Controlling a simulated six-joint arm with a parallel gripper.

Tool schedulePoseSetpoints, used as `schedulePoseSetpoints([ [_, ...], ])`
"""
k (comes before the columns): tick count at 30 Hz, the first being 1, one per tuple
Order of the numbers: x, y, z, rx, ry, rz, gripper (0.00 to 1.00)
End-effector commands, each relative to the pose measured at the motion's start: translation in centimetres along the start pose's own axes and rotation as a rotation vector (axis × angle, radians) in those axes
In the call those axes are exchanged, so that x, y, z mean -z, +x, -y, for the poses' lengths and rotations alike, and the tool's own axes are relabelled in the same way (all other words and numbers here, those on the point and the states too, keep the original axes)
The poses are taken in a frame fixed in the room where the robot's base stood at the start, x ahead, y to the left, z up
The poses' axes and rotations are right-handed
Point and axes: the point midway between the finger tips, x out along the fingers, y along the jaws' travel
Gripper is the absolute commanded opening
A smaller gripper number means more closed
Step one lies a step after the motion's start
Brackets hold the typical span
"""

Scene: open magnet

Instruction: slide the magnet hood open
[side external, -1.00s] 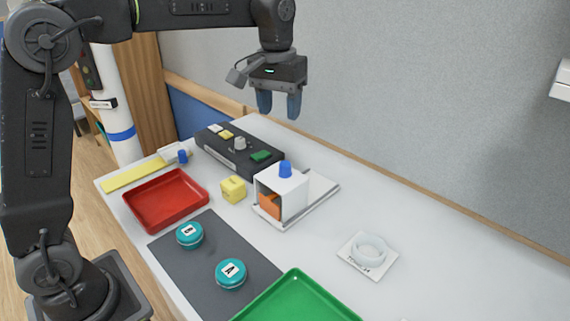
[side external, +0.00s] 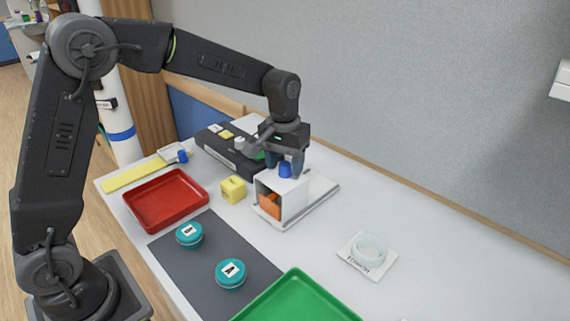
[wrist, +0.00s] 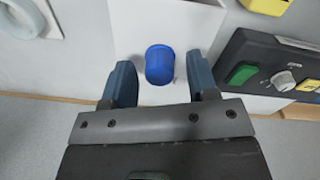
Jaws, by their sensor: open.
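The magnet hood (side external: 291,196) is a white box-shaped cover on a flat white base plate (side external: 318,191), with an orange block (side external: 270,204) showing in its open front. A blue knob (side external: 285,170) stands on top of the hood. My gripper (side external: 285,166) is low over the hood, its two blue-grey fingers on either side of the knob. In the wrist view the open fingers (wrist: 160,82) straddle the blue knob (wrist: 160,64), with a gap on each side. The hood's white top (wrist: 165,22) lies under it.
A black control box (side external: 238,150) with buttons and a dial stands close behind the hood. A yellow block (side external: 233,189), a red tray (side external: 166,200), a green tray (side external: 297,300) and a white ring on a plate (side external: 368,250) lie around. Bare table lies right of the base plate.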

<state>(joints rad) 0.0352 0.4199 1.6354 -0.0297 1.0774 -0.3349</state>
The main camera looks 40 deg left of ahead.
Motion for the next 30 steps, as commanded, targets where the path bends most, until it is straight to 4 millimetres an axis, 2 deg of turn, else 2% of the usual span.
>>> schedulePoseSetpoints([
  [11, -0.01, 0.59, 0.0, 0.0, 0.0, -0.001, 0.54],
  [27, 0.0, 0.55, 0.0, 0.0, 0.0, -0.001, 0.02],
  [30, 0.0, 0.54, 0.0, 0.0, 0.0, -0.001, 0.0],
])
